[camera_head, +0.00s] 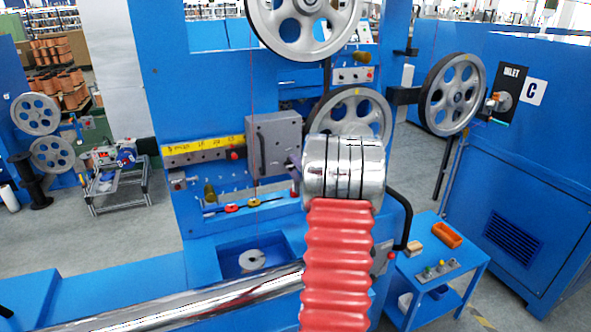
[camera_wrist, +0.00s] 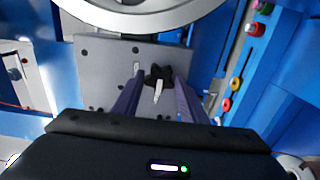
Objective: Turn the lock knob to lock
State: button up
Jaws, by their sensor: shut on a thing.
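The black lock knob (camera_wrist: 159,74) with a white pointer sits on a grey plate (camera_wrist: 100,70) in the wrist view. The pointer slants almost straight down in that picture. My gripper (camera_wrist: 159,78) has its two purple fingers on either side of the knob, shut on it. Small pale marks lie on the plate to the left and right of the knob. In the head view, the grey plate (camera_head: 262,135) is on the blue machine, and a purple part of my gripper (camera_head: 295,172) shows at its right edge. The knob is hidden there behind my arm.
Spoked pulley wheels stand above and right of the plate, one at the top (camera_head: 303,25) and one at the right (camera_head: 452,94). Coloured buttons (camera_wrist: 236,84) line the panel beside the plate. A small blue table (camera_head: 440,268) with an orange tray stands at right.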

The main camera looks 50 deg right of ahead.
jog(key=shift+f, duration=0.15)
jog(key=m, duration=0.9)
jog(key=shift+f, duration=0.1)
jog(key=m, duration=0.4)
jog(key=shift+m, duration=2.5)
jog(key=o, duration=0.7)
jog(key=shift+s, duration=0.1)
jog(key=o, duration=0.3)
